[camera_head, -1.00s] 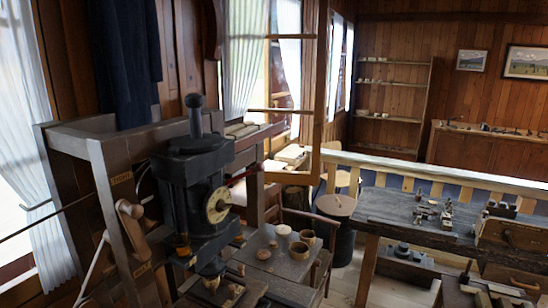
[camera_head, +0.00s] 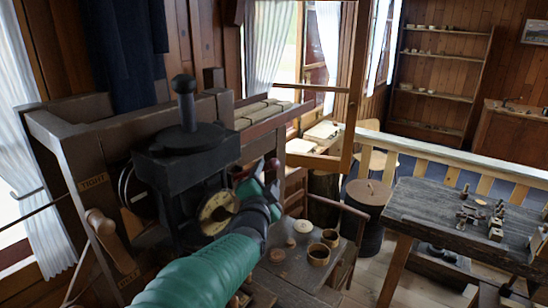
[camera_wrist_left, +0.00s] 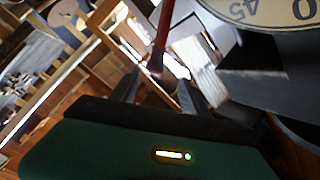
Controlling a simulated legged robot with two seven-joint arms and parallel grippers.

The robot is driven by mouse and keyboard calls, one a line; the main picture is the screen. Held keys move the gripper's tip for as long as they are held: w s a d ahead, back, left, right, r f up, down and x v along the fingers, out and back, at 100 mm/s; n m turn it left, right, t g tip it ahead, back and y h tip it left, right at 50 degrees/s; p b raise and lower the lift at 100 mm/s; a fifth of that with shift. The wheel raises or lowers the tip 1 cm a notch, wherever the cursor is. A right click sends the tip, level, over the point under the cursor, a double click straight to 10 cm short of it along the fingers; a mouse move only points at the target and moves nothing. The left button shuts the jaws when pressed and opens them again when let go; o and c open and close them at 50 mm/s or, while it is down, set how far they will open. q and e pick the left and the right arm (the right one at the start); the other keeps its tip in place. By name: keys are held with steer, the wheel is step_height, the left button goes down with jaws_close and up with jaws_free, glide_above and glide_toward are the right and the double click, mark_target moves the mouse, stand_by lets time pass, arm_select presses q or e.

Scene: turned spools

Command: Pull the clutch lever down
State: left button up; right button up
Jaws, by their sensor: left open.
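A dark machine head (camera_head: 185,165) with a black knob on top and a pale round dial (camera_head: 217,212) stands on the bench at left. A thin dark red lever (camera_head: 242,171) sticks out to the right behind the dial; I take it for the clutch lever. My green left arm reaches up past the dial, and my left gripper (camera_head: 271,168) is at this lever, partly hidden by the arm. In the left wrist view my left gripper (camera_wrist_left: 158,82) is open, with the red lever (camera_wrist_left: 163,35) in line between its fingers; contact cannot be told. My right gripper is out of view.
A wooden handle (camera_head: 100,222) by a "TIGHT" label sits on the frame at left. Wooden cups (camera_head: 319,254) stand on a small table beside the arm. A workbench (camera_head: 425,215) with small parts is at right. The dial also fills the wrist view's top right (camera_wrist_left: 270,12).

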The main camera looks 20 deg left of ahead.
mark_target(276, 160)
arm_select(q)
steer(key=w+p, duration=0.1)
steer(key=w, duration=0.6)
steer(key=w+p, duration=0.1)
steer(key=w, duration=0.2)
steer(key=shift+w+d+f+p, duration=0.1)
steer(key=shift+w+f+p, duration=0.05)
steer(key=shift+f+p, duration=0.2)
steer(key=shift+w+r, duration=0.1)
steer(key=shift+w, duration=0.15)
steer(key=shift+a, duration=0.55)
steer(key=shift+w, duration=0.25)
steer(key=c, duration=0.4)
steer(key=shift+d, duration=0.2)
steer(key=c, duration=0.5)
jaws_close()
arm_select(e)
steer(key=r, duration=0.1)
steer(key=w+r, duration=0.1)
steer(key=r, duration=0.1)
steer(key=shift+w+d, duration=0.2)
